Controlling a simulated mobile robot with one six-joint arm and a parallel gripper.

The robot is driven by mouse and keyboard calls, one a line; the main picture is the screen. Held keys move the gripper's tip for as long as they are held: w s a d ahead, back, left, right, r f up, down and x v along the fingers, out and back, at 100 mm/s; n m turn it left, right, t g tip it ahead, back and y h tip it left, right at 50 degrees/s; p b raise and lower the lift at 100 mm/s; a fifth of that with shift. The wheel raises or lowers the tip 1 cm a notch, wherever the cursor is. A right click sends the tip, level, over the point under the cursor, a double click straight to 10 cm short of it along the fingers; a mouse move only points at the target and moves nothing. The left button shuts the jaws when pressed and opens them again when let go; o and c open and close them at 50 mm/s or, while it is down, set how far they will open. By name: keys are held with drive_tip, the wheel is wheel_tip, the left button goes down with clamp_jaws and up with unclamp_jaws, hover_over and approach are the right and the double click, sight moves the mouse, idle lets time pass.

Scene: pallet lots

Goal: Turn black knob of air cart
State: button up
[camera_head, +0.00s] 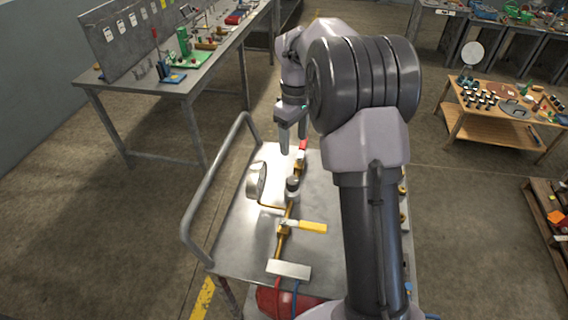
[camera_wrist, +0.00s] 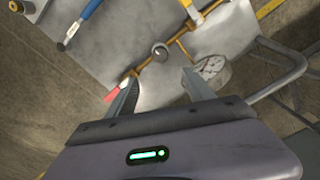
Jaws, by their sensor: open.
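The air cart (camera_head: 240,235) has a grey metal top with a brass pipe line along it. The black knob (camera_head: 292,185) stands on the pipe near the middle; in the wrist view it is a small dark round cap (camera_wrist: 160,51). A round pressure gauge (camera_head: 257,180) is beside it, also in the wrist view (camera_wrist: 210,67). A red handle (camera_head: 303,145) is at the pipe's far end, partly hidden by my gripper. My gripper (camera_head: 291,149) is open and empty above the far end. In the wrist view, the knob is apart from and beyond the fingertips (camera_wrist: 160,77).
A yellow-handled valve (camera_head: 311,227) and a metal plate (camera_head: 289,269) are on the cart's near part. A tubular handle (camera_head: 213,190) runs along its left side. A workbench (camera_head: 190,75) stands back left, a wooden table (camera_head: 500,128) at right. Floor between is clear.

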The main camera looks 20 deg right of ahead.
sight(292, 180)
wheel_tip(292, 180, down, 16)
drive_tip(key=b, duration=0.6)
drive_tip(key=shift+a+f, duration=0.1)
drive_tip(key=shift+f, duration=0.15)
clamp_jaws()
drive_tip(key=shift+r+m, duration=0.1)
drive_tip(key=shift+m, duration=0.2)
